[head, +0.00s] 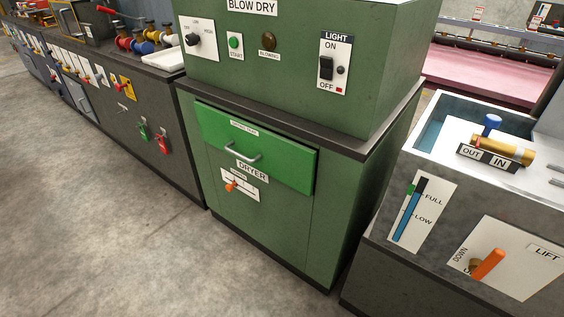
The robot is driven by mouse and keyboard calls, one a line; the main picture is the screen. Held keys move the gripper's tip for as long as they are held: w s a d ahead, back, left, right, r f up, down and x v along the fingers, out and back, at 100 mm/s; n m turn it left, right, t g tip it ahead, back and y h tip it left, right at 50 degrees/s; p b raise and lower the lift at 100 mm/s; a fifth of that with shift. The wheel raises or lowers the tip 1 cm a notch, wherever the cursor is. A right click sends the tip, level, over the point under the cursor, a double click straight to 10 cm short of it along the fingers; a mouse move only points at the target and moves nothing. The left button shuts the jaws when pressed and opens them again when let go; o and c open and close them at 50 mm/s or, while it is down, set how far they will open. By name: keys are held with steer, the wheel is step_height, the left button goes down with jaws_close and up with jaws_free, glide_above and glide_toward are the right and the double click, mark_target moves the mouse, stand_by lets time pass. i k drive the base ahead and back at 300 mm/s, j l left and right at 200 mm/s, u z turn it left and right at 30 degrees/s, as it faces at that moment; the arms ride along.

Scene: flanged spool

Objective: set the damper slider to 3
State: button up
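A small orange knob (231,186) sits on a white plate (249,190) below the DRYER label on the front of the green cabinet. It looks like a slider near the left part of its plate. The markings on the plate are too small to read, so I cannot tell its setting or confirm that it is the damper. My gripper is not in view.
A green drawer (275,158) with a metal handle juts out just above the plate. A blow dry panel with a light switch (326,67) is higher up. A grey tank with an orange lift lever (489,264) stands right. The concrete floor (120,235) in front is clear.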

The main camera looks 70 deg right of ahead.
mark_target(229, 188)
steer(key=i+j+z, duration=0.6)
steer(key=i, duration=0.2)
steer(key=z, duration=2.6)
